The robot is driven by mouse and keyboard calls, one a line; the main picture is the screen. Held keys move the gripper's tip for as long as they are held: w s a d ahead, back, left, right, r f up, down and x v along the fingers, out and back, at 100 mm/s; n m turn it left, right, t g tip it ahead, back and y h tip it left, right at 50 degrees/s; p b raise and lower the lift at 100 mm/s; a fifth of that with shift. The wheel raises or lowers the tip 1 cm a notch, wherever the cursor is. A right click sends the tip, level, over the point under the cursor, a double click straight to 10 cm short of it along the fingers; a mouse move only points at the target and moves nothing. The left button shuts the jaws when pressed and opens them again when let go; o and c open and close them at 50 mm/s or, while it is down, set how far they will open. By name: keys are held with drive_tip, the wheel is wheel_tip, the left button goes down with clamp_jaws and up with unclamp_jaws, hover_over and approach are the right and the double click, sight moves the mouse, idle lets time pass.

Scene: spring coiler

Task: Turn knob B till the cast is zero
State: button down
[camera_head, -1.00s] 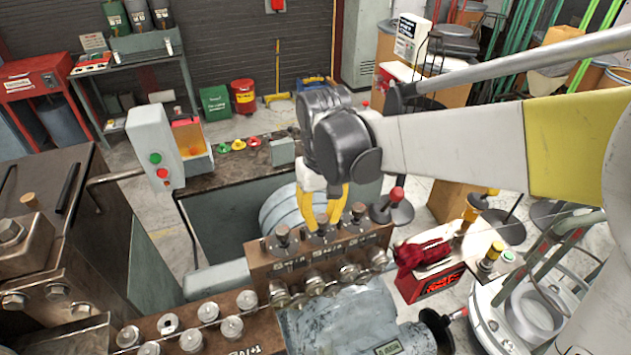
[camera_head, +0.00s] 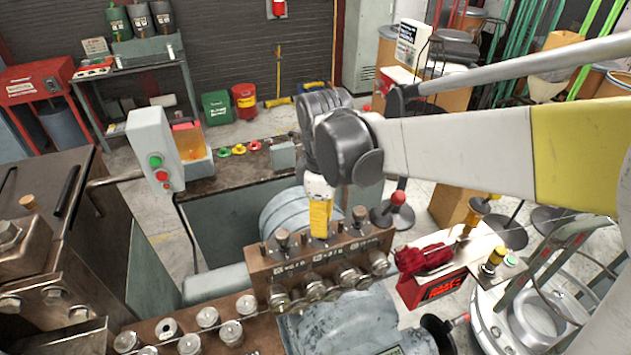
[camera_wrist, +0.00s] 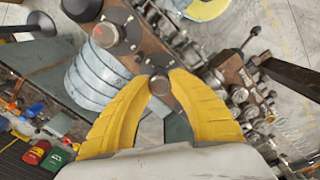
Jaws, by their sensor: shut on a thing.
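A brown block (camera_head: 322,262) carries a row of knobs on top. Its labels are too small to read. My gripper (camera_head: 320,232) points down on the middle knob, and its yellow fingers show edge-on and hide that knob in the head view. In the wrist view my gripper (camera_wrist: 161,78) is shut on this round knob (camera_wrist: 160,86), which sits between the fingertips. The left knob (camera_head: 283,239) and right knob (camera_head: 359,214) stand free on either side. I see no readable cast value.
Several metal rollers (camera_head: 348,275) line the front of the block. A grey control box (camera_head: 155,150) with green and red buttons stands to the left.

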drive_tip(key=shift+n, duration=2.2)
drive_tip(key=c, duration=1.2)
unclamp_jaws()
drive_tip(key=shift+o, duration=0.2)
wheel_tip(320, 180, up, 12)
